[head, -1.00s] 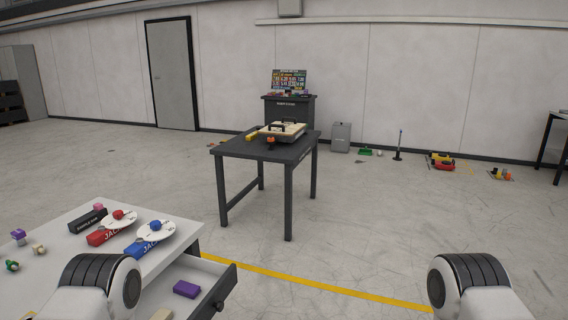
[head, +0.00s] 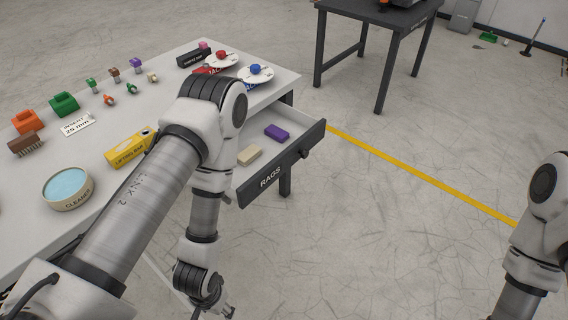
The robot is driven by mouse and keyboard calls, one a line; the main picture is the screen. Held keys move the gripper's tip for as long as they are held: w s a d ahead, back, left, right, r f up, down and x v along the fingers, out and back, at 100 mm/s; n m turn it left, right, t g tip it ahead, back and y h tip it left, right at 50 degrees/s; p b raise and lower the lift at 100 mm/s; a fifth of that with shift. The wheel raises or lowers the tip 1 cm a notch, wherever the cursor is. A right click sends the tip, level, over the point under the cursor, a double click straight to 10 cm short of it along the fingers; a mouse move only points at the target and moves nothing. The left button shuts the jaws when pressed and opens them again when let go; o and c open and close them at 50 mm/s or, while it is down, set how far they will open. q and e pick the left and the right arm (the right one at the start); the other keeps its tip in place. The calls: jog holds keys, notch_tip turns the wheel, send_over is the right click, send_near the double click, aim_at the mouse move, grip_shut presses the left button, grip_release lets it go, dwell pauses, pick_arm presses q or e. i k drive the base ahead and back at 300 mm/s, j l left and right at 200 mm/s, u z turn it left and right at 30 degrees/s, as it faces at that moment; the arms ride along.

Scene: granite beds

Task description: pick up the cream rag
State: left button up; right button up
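The cream rag (head: 250,155) is a small pale block lying in the open drawer (head: 262,186) labelled RAGS, at the front of the white table. A purple rag (head: 276,132) lies in the same drawer, further back to the right. My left arm crosses the table edge in front of the drawer's left part. My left gripper (head: 226,312) is only partly visible at the bottom edge, low and below the drawer, apart from the rag; its fingers cannot be made out. My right arm is at the right edge, and its gripper is out of frame.
The white table (head: 100,120) holds a cleaner tin (head: 67,187), a yellow lifting bar box (head: 130,148), a brown brush (head: 25,144) and several coloured parts. A dark table (head: 345,10) stands behind.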

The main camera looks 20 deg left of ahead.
aim_at(245, 157)
jog(key=u, duration=2.15)
jog(key=z, duration=1.25)
jog(key=i+l+u, duration=0.1)
jog(key=l, duration=0.25)
jog(key=i+l+u, duration=0.25)
jog(key=l, duration=0.45)
jog(key=i+l+u, duration=0.1)
jog(key=l, duration=0.25)
jog(key=i+l+u, duration=0.1)
jog(key=l, duration=0.25)
jog(key=i, duration=0.1)
